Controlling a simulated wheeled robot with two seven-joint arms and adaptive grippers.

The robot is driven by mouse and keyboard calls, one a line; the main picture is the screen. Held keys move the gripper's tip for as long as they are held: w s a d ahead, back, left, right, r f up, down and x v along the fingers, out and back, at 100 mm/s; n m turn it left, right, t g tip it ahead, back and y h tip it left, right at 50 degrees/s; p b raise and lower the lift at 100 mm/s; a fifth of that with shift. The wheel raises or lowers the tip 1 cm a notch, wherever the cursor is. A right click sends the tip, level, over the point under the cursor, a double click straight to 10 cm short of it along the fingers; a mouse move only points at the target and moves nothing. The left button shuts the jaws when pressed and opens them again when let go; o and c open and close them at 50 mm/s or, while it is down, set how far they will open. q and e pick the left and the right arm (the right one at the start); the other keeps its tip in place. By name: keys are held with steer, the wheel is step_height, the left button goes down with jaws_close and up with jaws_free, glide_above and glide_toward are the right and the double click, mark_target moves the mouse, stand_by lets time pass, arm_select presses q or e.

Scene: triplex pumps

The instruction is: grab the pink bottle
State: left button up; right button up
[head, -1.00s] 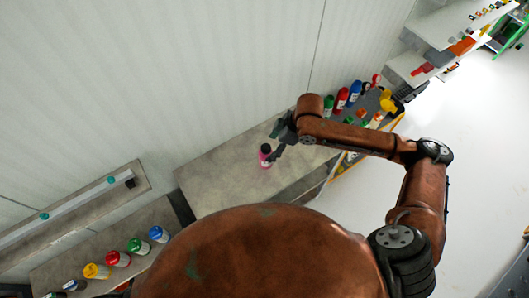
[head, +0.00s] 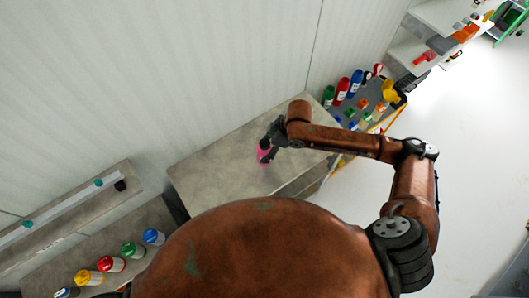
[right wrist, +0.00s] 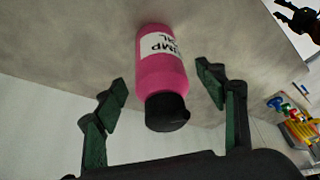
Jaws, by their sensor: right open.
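The pink bottle (head: 263,154) stands on the grey counter (head: 215,178) in the head view, partly hidden by my right gripper (head: 269,145). In the right wrist view the pink bottle (right wrist: 161,65) has a black cap and a white label. Its capped end lies between the two green-black fingers of my right gripper (right wrist: 160,95). The fingers are open, with a gap on each side of the bottle. My left gripper does not show.
Several coloured bottles (head: 342,92) stand on a shelf right of the counter, with small items beside them. More bottles (head: 108,264) stand on a lower left surface. The pale wall (head: 170,80) rises behind the counter. Counter room left of the bottle is clear.

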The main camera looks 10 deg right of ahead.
steer(key=shift+x, duration=0.85)
steer(key=shift+a+r, duration=0.1)
steer(key=c, duration=1.6)
steer(key=shift+o, duration=0.2)
steer(key=shift+w+r, duration=0.1)
steer(key=shift+r, duration=0.5)
step_height(320, 180, up, 2)
steer(key=shift+r, duration=0.25)
steer(key=s+d+r+p, duration=0.6)
steer(key=s+r, duration=0.3)
steer(key=s, duration=0.3)
steer(key=shift+d+r+p, duration=0.2)
steer(key=shift+d+p, duration=0.2)
steer(key=shift+d, duration=0.4)
